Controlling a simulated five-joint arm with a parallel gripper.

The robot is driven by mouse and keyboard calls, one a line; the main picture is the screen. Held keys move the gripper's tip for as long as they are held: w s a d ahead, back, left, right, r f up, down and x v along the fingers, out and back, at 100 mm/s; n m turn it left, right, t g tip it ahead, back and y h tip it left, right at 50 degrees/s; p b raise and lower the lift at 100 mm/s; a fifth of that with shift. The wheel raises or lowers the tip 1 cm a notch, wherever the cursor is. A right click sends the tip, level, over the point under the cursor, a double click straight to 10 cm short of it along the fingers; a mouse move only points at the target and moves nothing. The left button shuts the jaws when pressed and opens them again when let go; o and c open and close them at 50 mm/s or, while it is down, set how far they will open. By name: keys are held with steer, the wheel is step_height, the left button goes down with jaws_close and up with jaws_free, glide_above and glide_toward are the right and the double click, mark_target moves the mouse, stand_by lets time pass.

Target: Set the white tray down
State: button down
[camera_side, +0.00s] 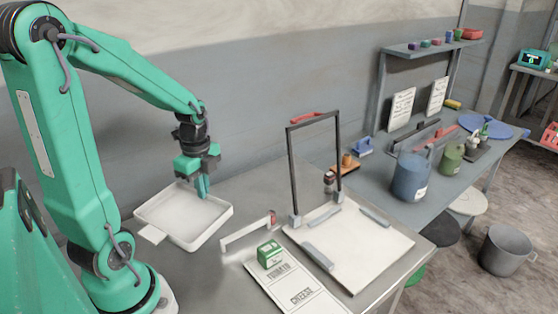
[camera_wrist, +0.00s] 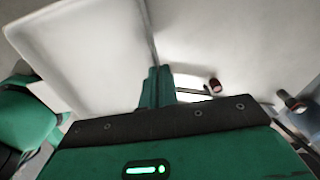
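The white tray (camera_side: 170,232) is a shallow, empty, rectangular tray at the left of the grey table, roughly level, with a small pale tab at its front left. In the wrist view, the fingers (camera_wrist: 156,85) meet the end of the tray's wall line, and the tray (camera_wrist: 85,60) fills the upper left. The gripper looks shut on that rim. I cannot tell whether the tray's underside touches the table.
A white handle-like bar (camera_side: 247,232) stands right of the tray. A green box (camera_side: 270,254) sits on a card printed TOMATO and CHEESE (camera_side: 300,296). A dark upright frame (camera_side: 291,170) rises from a white board (camera_side: 355,250). Blue (camera_side: 411,178) and green canisters stand farther back.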

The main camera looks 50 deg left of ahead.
mark_target(180, 191)
steer(key=s+a+f, duration=0.1)
steer(key=a+f, duration=0.1)
steer(key=a, duration=0.1)
steer(key=s+a+f, duration=0.1)
steer(key=a+f, duration=0.1)
steer(key=a, duration=0.1)
steer(key=s+a+f, duration=0.1)
steer(key=a+f, duration=0.1)
steer(key=a, duration=0.2)
steer(key=shift+f, duration=0.1)
steer(key=shift+d+f, duration=0.1)
steer(key=shift+f, duration=1.9)
steer(key=shift+f, duration=0.1)
steer(key=c, duration=1.7)
jaws_free()
steer(key=shift+r, duration=6.15)
